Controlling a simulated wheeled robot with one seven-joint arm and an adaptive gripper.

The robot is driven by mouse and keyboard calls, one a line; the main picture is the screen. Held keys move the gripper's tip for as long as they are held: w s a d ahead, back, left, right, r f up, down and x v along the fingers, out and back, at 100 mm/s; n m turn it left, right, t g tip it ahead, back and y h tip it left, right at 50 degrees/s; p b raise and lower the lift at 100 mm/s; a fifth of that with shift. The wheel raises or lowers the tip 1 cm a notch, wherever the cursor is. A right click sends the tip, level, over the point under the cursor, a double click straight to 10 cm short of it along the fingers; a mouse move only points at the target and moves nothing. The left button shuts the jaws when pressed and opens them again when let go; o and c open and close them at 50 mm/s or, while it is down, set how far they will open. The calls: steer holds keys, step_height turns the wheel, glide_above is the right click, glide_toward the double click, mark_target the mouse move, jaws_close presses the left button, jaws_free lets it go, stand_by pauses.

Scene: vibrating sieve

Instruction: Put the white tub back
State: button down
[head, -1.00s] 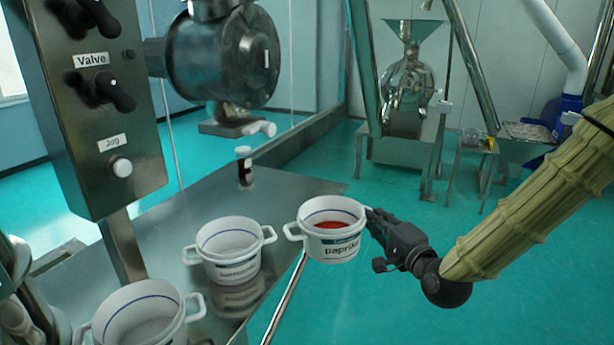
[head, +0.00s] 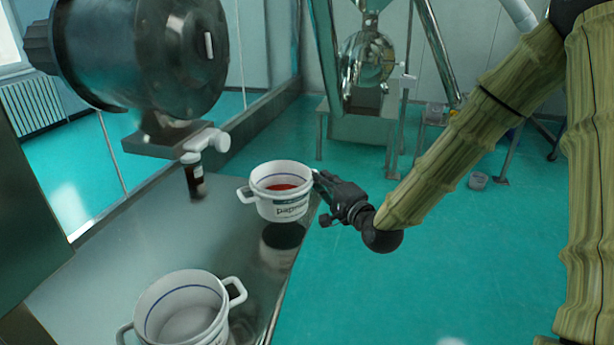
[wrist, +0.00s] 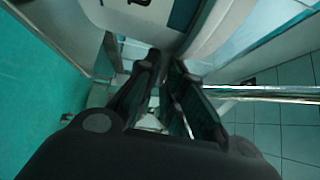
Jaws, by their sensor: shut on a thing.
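The white tub (head: 281,206), labelled paprika, has red powder inside and a handle on each side. It is upright over the far right part of the metal table (head: 118,236), with its dark reflection below it, so it appears held above the surface. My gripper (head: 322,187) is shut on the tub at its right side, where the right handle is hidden. In the wrist view the tub's white wall (wrist: 225,22) fills the top, and the gripper fingers (wrist: 160,95) reach up to it.
Another white tub (head: 183,308) stands on the table in front. Open floor lies to the right.

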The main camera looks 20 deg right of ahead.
steer(key=shift+w+d+f+p, duration=0.15)
steer(key=shift+w+f+p, duration=0.55)
steer(key=shift+w, duration=0.95)
steer(key=shift+w+d+f+p, duration=0.2)
steer(key=shift+w+f+p, duration=0.4)
steer(key=shift+w, duration=1.05)
steer(key=shift+w+d+f+p, duration=0.15)
steer(key=shift+w+f+p, duration=0.3)
steer(key=shift+w+f, duration=0.85)
steer(key=shift+w+r, duration=0.35)
steer(key=shift+r, duration=0.05)
steer(key=shift+f, duration=0.1)
steer(key=c, duration=1.5)
jaws_free()
steer(key=shift+c, duration=0.2)
